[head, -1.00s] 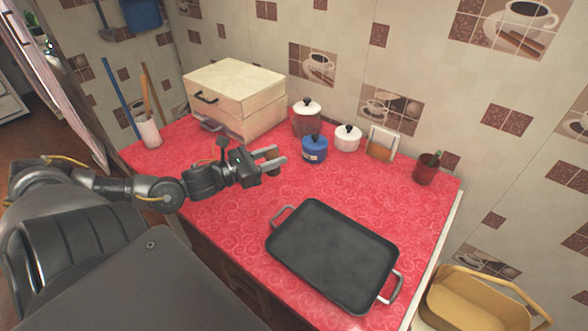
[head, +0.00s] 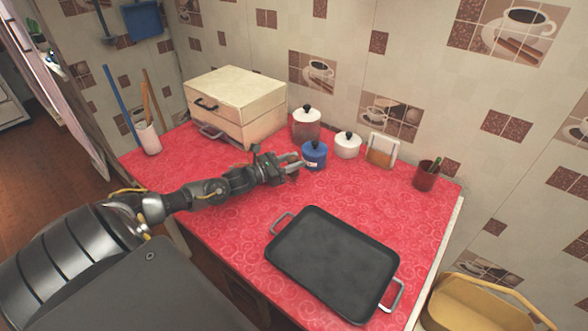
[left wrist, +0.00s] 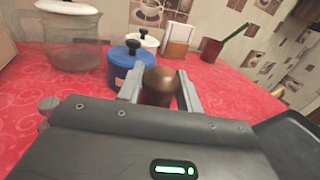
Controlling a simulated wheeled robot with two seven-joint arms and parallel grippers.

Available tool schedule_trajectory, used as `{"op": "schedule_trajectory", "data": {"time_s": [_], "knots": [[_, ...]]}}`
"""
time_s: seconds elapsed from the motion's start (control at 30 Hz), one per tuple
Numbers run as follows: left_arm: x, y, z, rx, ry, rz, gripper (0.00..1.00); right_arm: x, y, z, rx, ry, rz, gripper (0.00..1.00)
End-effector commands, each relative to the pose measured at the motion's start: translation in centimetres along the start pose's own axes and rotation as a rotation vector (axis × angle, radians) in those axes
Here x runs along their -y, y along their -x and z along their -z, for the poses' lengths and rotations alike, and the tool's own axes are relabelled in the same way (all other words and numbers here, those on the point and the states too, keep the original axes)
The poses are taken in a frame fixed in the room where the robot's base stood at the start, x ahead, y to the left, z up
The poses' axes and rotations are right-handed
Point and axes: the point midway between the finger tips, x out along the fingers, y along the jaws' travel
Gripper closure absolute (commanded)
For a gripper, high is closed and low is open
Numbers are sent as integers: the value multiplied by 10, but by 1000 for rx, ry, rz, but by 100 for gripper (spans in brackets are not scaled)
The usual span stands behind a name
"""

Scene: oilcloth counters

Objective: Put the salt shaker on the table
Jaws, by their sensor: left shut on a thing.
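My left gripper (head: 292,168) is over the red cloth-covered table (head: 225,230), just left of a blue lidded pot (head: 314,157). In the left wrist view its two fingers (left wrist: 158,92) are closed on a brown, round-topped object (left wrist: 160,84), which looks like the salt shaker. The shaker's lower part is hidden by the gripper body, and I cannot tell whether its base touches the table. In the head view the shaker is hardly visible between the fingers. My right gripper is not in view.
A black tray (head: 332,262) lies at the front. Behind the gripper stand a cream box (head: 237,105), a glass jar (head: 306,125), a white pot (head: 347,145) and a napkin holder (head: 381,149). A red cup (head: 427,175) is at right. Bare cloth lies between gripper and tray.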

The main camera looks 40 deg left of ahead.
Motion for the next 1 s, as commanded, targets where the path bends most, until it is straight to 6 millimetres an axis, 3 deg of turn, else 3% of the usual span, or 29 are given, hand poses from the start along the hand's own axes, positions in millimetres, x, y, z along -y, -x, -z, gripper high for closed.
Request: {"op": "schedule_trajectory", "data": {"time_s": [0.3,0.7,0.73,0.87,1.0], "knots": [[-2,-4,34,1,2,0,88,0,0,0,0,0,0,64],[-2,-4,40,1,1,0,88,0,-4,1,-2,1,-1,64],[-2,-4,38,0,1,0,61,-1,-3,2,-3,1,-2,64],[-2,-4,38,0,1,0,44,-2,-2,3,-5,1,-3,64],[-2,-4,38,0,1,0,43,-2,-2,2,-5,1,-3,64]]}}
